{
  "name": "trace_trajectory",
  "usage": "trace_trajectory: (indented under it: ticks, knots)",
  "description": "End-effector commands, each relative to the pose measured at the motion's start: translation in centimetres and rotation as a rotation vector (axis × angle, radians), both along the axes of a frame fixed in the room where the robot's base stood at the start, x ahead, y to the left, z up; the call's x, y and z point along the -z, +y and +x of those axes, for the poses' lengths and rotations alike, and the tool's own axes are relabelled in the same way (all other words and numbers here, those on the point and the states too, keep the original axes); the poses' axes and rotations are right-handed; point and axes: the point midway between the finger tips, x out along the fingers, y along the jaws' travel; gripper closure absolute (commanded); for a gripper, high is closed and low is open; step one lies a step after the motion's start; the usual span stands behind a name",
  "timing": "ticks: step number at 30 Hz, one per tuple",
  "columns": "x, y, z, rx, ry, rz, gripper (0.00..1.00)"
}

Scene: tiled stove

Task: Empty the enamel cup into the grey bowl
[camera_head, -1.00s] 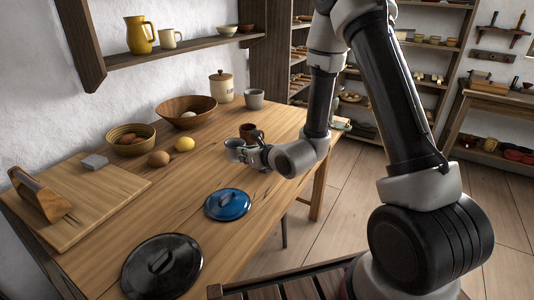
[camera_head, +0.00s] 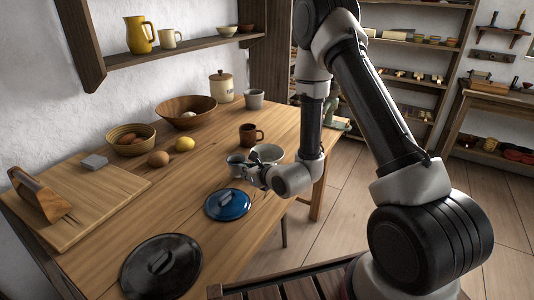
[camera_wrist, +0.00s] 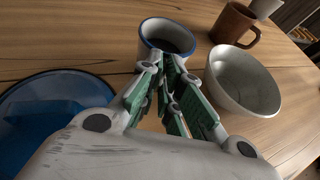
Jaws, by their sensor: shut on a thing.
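The enamel cup (camera_wrist: 151,27), pale with a blue rim, is held at the tips of my gripper (camera_wrist: 170,68). In the head view the cup (camera_head: 235,160) is small and grey and looks about upright, at the left end of my gripper (camera_head: 246,170). Its inside looks dark in the wrist view, and I cannot tell what it holds. I cannot tell whether its base touches the table. The grey bowl (camera_wrist: 243,82) stands on the table just right of the cup and my fingers. It looks empty, and in the head view the bowl (camera_head: 268,152) is partly behind my wrist.
A brown mug (camera_head: 249,135) stands just behind the bowl, and a grey cup (camera_head: 254,98) farther back. A blue lid (camera_head: 227,204) lies in front of my gripper, with a black lid (camera_head: 162,266) nearer. Eggs and a lemon (camera_head: 185,144) lie left.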

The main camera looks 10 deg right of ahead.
Motion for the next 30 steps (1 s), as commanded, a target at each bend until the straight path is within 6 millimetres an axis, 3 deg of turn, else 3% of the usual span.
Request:
trace_trajectory:
  ticks: [17,30]
  knots:
    - [-0.9,-1.7,0.8,0.005,0.068,0.175,1.00]
    - [-5.2,-3.8,1.7,0.005,0.152,0.379,1.00]
